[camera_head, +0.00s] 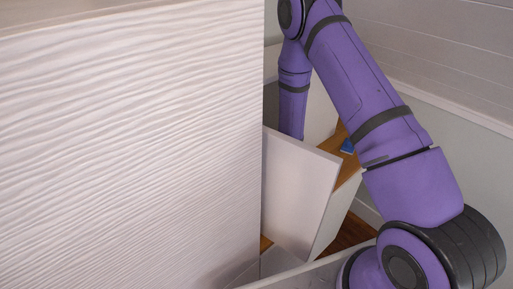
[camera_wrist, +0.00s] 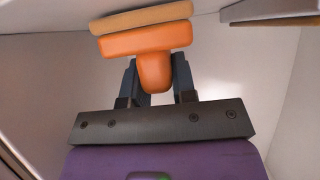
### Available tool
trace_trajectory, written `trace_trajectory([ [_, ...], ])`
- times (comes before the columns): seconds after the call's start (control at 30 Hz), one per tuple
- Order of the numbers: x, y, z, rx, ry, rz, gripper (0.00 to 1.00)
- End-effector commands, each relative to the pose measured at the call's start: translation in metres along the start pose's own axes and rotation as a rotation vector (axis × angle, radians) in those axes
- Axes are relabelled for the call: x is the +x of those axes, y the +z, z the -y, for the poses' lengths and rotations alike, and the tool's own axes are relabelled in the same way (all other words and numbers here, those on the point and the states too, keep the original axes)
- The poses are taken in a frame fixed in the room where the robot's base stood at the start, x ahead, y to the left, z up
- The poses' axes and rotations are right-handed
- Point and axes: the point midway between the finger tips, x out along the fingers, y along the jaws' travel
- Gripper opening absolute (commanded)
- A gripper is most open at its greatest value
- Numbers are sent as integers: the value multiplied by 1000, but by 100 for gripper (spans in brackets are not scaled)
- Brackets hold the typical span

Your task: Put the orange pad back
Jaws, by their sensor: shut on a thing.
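The orange pad (camera_wrist: 150,40) shows in the wrist view, with an orange body, a rounded orange grip and a tan layer along its far side. My gripper (camera_wrist: 155,80) is shut on the rounded orange grip, with one dark finger on each side of it. The pad is tilted slightly in the picture. I cannot tell whether its tan side touches anything. In the head view the pad and my gripper are hidden behind the large white textured panel and my purple arm.
A white textured panel (camera_head: 130,150) fills the left of the head view. A white door-like panel (camera_head: 298,190) stands angled beside a wooden surface (camera_head: 347,165) with a small blue thing (camera_head: 347,146) on it. Pale walls surround my gripper in the wrist view.

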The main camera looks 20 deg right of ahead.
Motion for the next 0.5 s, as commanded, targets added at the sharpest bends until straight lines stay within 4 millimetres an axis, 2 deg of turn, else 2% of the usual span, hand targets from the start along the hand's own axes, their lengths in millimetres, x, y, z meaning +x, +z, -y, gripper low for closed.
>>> trace_trajectory([
  [0.1, 2, 3, 0, 0, 0, 0, 3],
  [0.13, 1, 2, 0, 0, 0, 0, 32],
  [0.2, 1, 2, 0, 0, 0, 0, 48],
  [0.23, 1, 2, 0, 0, 0, 0, 51],
  [0.5, 1, 2, 0, 0, 0, 0, 51],
])
